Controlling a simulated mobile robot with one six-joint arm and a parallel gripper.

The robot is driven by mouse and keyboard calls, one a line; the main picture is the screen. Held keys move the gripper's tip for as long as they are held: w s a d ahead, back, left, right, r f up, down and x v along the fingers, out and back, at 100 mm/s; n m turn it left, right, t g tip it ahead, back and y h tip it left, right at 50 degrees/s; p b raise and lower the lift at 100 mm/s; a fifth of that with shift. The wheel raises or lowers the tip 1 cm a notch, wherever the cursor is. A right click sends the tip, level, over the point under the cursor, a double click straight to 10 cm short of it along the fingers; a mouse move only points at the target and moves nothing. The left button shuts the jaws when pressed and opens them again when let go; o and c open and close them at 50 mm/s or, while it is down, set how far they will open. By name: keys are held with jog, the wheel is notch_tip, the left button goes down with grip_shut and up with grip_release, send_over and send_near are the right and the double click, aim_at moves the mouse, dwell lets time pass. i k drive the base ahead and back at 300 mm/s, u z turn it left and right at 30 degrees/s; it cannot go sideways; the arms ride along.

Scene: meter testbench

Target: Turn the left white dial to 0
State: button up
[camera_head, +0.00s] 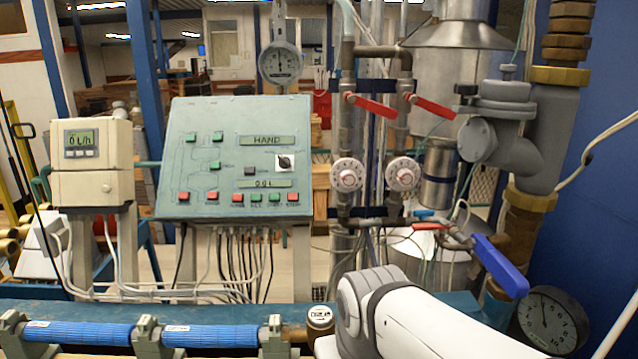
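The left white dial (347,175) is a round white knob with a red centre, mounted on the left vertical pipe. Its markings are too small to read. A second, similar white dial (403,174) sits to its right on the parallel pipe. My white arm enters from the bottom right and ends in a grey joint at the lower middle of the view, below the dials. My gripper is not visible, and nothing of mine covers either dial.
Red lever handles (372,106) sit above the dials. A blue lever (499,266) juts out at the right near my arm. A green control panel (235,158) stands left of the dials. Blue rollers (80,332) lie along the front.

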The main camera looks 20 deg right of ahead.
aim_at(348, 178)
jog(key=z, duration=1.05)
jog(key=k, duration=1.7)
jog(key=u, duration=0.55)
jog(key=i, duration=1.65)
jog(key=u, duration=0.1)
